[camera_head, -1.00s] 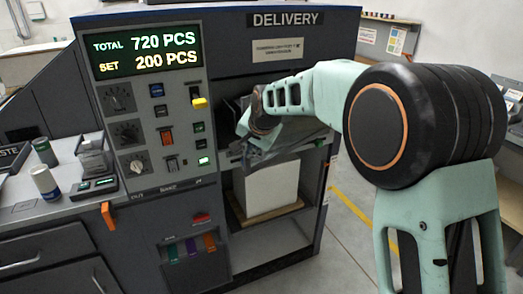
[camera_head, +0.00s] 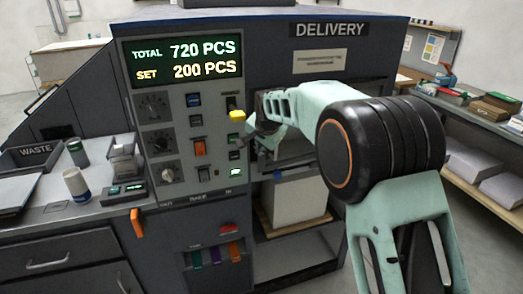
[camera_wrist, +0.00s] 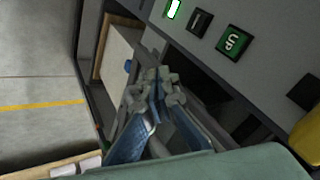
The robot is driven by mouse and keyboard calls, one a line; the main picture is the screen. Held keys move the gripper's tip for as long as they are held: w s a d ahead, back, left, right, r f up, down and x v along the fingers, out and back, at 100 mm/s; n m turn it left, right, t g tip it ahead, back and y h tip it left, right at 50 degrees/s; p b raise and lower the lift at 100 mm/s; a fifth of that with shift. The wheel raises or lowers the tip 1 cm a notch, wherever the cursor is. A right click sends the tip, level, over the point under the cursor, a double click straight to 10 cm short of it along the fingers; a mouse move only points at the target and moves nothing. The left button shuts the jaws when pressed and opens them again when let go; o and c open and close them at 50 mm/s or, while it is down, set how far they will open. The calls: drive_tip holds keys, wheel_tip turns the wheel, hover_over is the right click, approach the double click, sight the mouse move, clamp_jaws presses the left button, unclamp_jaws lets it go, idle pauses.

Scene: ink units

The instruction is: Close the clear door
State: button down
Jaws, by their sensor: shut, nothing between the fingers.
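My gripper (camera_wrist: 158,82) is shut and empty in the wrist view, its fingertips together close to the control panel's edge and the dark delivery opening. In the head view my gripper (camera_head: 243,141) is small and partly hidden by my own wrist, just right of the panel's lower buttons. The delivery machine (camera_head: 325,60) has an open bay below its label, with a pale paper stack (camera_head: 298,200) inside. I cannot make out a clear door in either view; my arm covers part of the bay's upper right side.
The control panel (camera_head: 215,105) has a yellow switch (camera_head: 237,115) close to my wrist; a green UP button (camera_wrist: 234,42) shows in the wrist view. A counter (camera_head: 110,187) with small items is at left. Shelves (camera_head: 480,165) stand at right. Open floor (camera_wrist: 40,75) lies beside the machine.

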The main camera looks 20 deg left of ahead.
drive_tip(key=shift+w+a, duration=0.2)
drive_tip(key=shift+a, duration=0.05)
idle(0.5)
